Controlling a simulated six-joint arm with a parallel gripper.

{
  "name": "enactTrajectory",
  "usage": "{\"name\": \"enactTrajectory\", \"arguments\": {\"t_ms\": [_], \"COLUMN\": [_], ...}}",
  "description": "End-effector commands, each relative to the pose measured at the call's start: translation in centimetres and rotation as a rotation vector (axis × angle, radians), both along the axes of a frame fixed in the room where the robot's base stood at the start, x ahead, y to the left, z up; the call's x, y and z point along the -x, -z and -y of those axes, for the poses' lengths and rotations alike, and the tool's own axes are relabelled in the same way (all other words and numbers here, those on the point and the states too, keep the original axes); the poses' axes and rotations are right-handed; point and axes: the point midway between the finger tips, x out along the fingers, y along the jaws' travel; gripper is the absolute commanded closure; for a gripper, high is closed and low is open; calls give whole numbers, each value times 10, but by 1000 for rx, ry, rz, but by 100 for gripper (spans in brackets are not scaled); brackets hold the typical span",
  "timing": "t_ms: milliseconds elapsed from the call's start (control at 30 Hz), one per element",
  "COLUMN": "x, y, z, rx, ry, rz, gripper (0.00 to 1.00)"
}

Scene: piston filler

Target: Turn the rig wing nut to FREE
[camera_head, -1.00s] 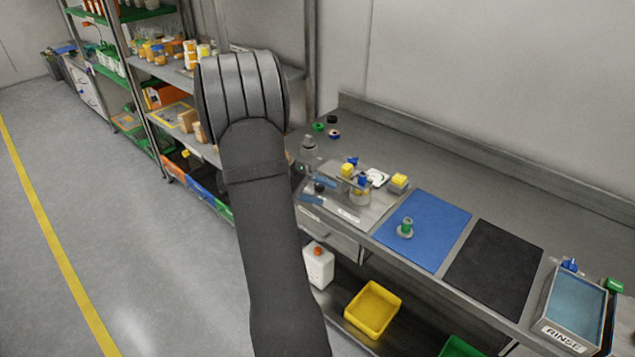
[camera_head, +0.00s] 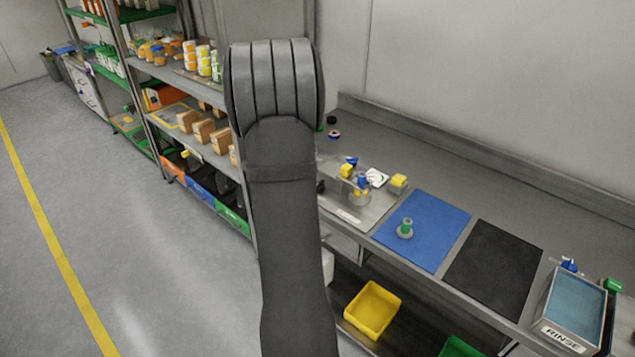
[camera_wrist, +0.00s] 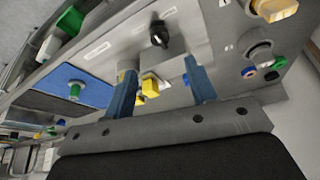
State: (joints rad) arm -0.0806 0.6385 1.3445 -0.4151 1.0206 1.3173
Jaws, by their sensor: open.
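The filler rig (camera_head: 350,212) stands on the bench in the head view, left of the blue mat, partly hidden by my arm. It carries small blue and yellow parts. In the wrist view a dark, wing-shaped knob (camera_wrist: 159,35) sits on a grey panel, beyond my fingertips. I cannot tell for sure that it is the wing nut, and its labels are too small to read. My gripper (camera_wrist: 163,76) is open, its two blue fingers apart, with nothing held. A yellow block (camera_wrist: 150,86) shows between the fingers, further off. In the head view my arm hides the gripper.
A blue mat (camera_head: 440,222) with a green-topped fitting (camera_head: 406,228) lies right of the rig, then a dark mat (camera_head: 495,262) and a rinse tray (camera_head: 545,328). A yellow bin (camera_head: 372,310) is below. Stocked shelves (camera_head: 160,70) stand at left.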

Motion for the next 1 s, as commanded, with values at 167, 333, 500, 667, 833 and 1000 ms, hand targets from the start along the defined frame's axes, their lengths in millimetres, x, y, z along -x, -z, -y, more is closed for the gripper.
{"name": "enactTrajectory", "arguments": {"t_ms": [167,333,500,667,833,1000], "x": [-7,-14,-18,-21,-21,-21], "y": [38,69,90,98,99,99], "z": [14,25,32,35,36,36], "rx": [0,1,0,1,1,1], "ry": [2,-1,-1,-2,-2,-2], "rz": [-4,-4,-3,0,0,0], "gripper": [48,48,48,48,48,60]}}
